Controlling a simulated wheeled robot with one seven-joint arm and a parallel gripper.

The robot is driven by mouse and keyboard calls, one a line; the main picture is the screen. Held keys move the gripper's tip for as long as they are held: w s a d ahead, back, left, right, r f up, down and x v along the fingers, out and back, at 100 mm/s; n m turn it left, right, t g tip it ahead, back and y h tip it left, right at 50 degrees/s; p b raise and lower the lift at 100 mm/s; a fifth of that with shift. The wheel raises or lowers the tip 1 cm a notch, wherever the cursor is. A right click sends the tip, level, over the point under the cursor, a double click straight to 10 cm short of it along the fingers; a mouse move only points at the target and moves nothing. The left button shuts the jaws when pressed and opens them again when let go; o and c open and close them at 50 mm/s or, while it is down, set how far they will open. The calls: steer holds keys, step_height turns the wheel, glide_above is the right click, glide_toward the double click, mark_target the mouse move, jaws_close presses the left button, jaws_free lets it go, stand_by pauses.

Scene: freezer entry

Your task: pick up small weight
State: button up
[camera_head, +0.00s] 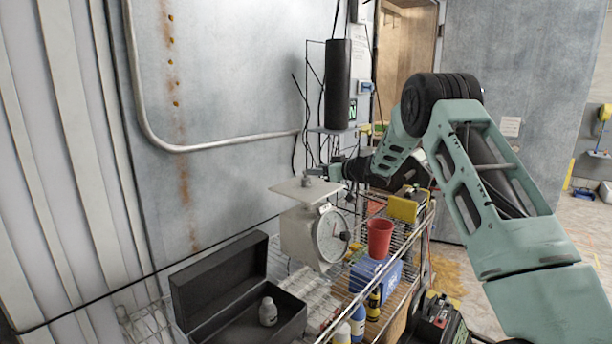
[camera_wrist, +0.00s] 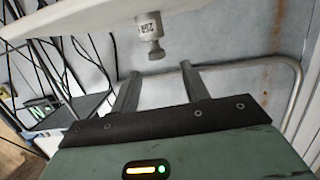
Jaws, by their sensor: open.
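A small grey weight (camera_head: 307,179) with a knob on top stands on the white pan of a dial scale (camera_head: 298,230). In the wrist view, which is upside down, the weight (camera_wrist: 148,28) shows a printed label and its knob points toward the gap between my fingers. My gripper (camera_head: 323,173) is just right of the weight at about pan height. Its two fingers (camera_wrist: 159,70) are open with nothing between them; the knob lies just beyond the tips. A larger-looking pale weight (camera_head: 268,312) stands in an open black case (camera_head: 230,290).
The scale stands on a wire rack with a red cup (camera_head: 380,239), a blue box (camera_head: 375,276) and several bottles below. A dark cylinder (camera_head: 338,84) stands on a small shelf behind. A metal wall with a bent pipe (camera_head: 215,144) lies beyond the scale.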

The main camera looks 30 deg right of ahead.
mark_target(306, 178)
steer(key=shift+f+p+x, duration=0.1)
steer(key=shift+p+x, duration=0.85)
steer(key=shift+x, duration=0.65)
steer(key=shift+f+p+x, duration=0.15)
steer(key=shift+p+x, duration=0.8)
steer(key=shift+x, duration=0.65)
steer(key=shift+d, duration=0.2)
